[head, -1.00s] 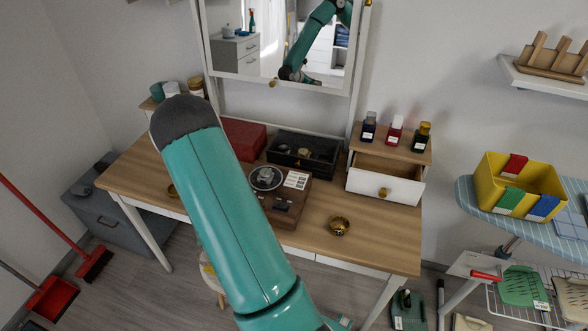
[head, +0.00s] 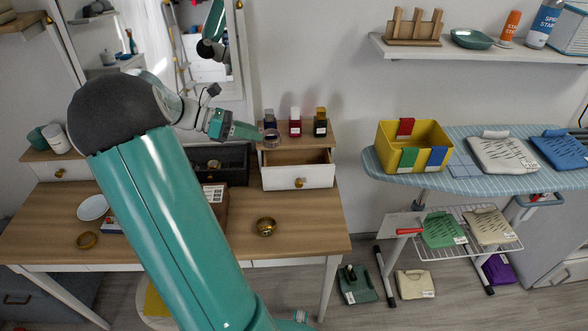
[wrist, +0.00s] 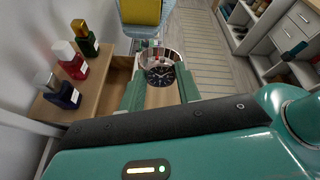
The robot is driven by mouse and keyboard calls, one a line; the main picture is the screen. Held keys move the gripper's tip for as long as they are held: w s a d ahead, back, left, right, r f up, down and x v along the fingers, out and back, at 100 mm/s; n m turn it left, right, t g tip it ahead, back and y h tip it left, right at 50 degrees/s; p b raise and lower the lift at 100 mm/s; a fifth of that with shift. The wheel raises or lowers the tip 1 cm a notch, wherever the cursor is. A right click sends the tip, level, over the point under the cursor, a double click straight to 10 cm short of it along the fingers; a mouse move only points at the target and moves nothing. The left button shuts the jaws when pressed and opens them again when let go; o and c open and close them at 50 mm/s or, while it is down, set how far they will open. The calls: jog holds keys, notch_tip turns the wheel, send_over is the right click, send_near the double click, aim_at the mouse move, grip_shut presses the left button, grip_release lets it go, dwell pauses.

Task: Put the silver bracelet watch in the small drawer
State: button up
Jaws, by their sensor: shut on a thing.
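The silver bracelet watch (wrist: 160,70), with a dark dial, is between my gripper's fingertips (wrist: 160,84) in the wrist view. In the head view the watch (head: 272,136) shows small at the end of my gripper (head: 260,134). My gripper is shut on it and holds it above the small drawer (head: 299,178). The drawer is pulled out, with a white front and brass knob. The part of the drawer under my gripper is hidden.
Several bottles, one of them red (head: 295,123), stand on the drawer unit's top (head: 318,134), close beside my gripper. A black box (head: 236,160) is left of the drawer. A yellow bin (head: 433,132) stands on the ironing board (head: 475,172).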

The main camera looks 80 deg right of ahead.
jog(key=s+d+f, duration=0.2)
jog(key=d+f, duration=1)
jog(key=d, duration=0.2)
jog(key=shift+s+f, duration=0.25)
jog(key=shift+f, duration=0.1)
jog(key=shift+f, duration=0.6)
jog(key=o, duration=1)
jog(key=shift+r, duration=0.1)
